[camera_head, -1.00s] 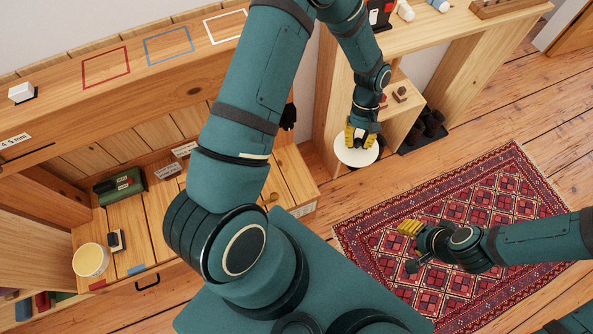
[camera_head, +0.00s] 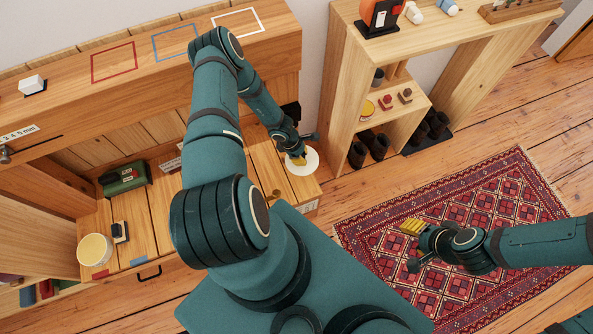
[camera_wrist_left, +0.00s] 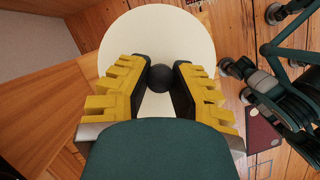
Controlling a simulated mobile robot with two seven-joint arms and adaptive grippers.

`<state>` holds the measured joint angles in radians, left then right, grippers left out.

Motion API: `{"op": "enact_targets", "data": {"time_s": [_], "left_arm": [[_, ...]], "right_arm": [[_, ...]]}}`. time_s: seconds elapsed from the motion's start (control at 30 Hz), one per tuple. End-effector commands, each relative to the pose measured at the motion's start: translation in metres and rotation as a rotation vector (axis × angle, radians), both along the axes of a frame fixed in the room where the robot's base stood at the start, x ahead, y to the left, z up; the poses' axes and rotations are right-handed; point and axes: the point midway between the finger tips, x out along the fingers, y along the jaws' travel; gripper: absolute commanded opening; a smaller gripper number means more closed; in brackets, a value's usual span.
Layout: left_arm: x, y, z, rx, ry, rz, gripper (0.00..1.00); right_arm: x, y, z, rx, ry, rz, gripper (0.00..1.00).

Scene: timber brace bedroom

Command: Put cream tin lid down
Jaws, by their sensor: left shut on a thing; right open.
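The cream tin lid (camera_head: 306,164) is a pale round disc with a dark ball knob, which shows in the left wrist view (camera_wrist_left: 161,78). My left gripper (camera_head: 297,158) is shut on this knob, its yellow ridged fingers on either side. The lid is at the right end of the wooden bench; I cannot tell whether it touches the surface. A cream round tin (camera_head: 95,250) stands at the bench's left end. My right gripper (camera_head: 412,228) is open and empty above the red rug.
A green box (camera_head: 124,180) and a small dark block (camera_head: 120,232) are on the bench. An upper ledge has red, blue and white outlined squares (camera_head: 237,23). A wooden shelf unit (camera_head: 340,100) with cups and small items stands to the right of the bench.

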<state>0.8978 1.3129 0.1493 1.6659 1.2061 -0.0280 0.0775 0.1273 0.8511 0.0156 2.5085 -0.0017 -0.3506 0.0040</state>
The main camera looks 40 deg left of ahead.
Motion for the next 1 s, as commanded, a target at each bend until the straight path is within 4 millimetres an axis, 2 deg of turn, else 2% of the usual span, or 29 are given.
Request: {"op": "enact_targets", "data": {"time_s": [0.1, 0.33, 0.6, 0.87, 1.0], "left_arm": [[-0.012, 0.004, -0.009, -0.003, 0.003, 0.044, 0.0], [-0.019, 0.007, -0.018, 0.001, -0.001, 0.075, 0.0], [-0.019, 0.007, -0.065, 0.001, 0.0, 0.076, 0.0], [-0.019, 0.007, -0.085, 0.001, 0.0, 0.075, 0.0], [-0.019, 0.008, -0.105, 0.002, 0.0, 0.075, 0.0]], "right_arm": [[0.0, 0.0, 0.001, 0.0, 0.0, 0.0, 0.47], [0.0, 0.0, -0.001, 0.0, 0.0, 0.0, 0.47], [0.003, 0.0, -0.019, -0.001, -0.008, -0.002, 0.47], [0.005, -0.001, -0.027, -0.003, -0.012, -0.002, 0.47], [0.007, -0.001, -0.038, -0.003, -0.017, -0.003, 0.47]]}}
